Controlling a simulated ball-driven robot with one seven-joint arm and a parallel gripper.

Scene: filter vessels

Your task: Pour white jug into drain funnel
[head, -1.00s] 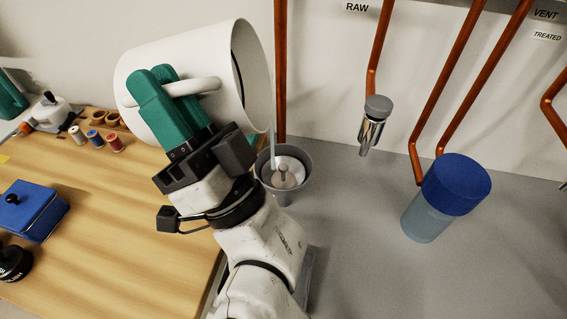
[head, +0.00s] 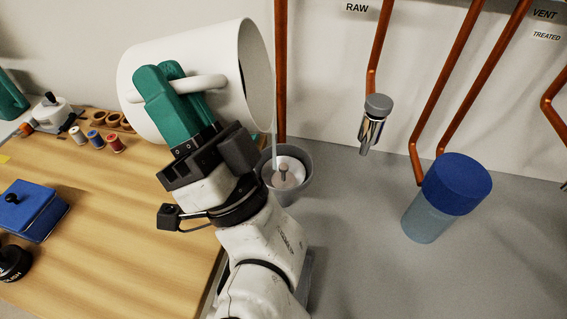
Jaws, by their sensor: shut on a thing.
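The white jug (head: 196,52) is tipped onto its side high in the head view, its mouth facing right. My gripper (head: 186,88), with green fingers, is shut on the jug's handle (head: 197,83). A thin pale stream (head: 274,140) falls from the lower lip of the mouth. The grey drain funnel (head: 303,185) stands below and right of the jug, and the stream runs down into it. A pale disc with a small knob shows inside the funnel. My gripper and wrist are left of the funnel, and my arm hides part of its lower left side.
A copper pipe (head: 281,70) rises behind the funnel. A metal tap (head: 373,125) hangs under the RAW label, and a blue-topped vessel (head: 456,184) stands right. A wooden table (head: 110,220) at left bears spools and a blue box (head: 30,210). Grey surface between funnel and vessel is clear.

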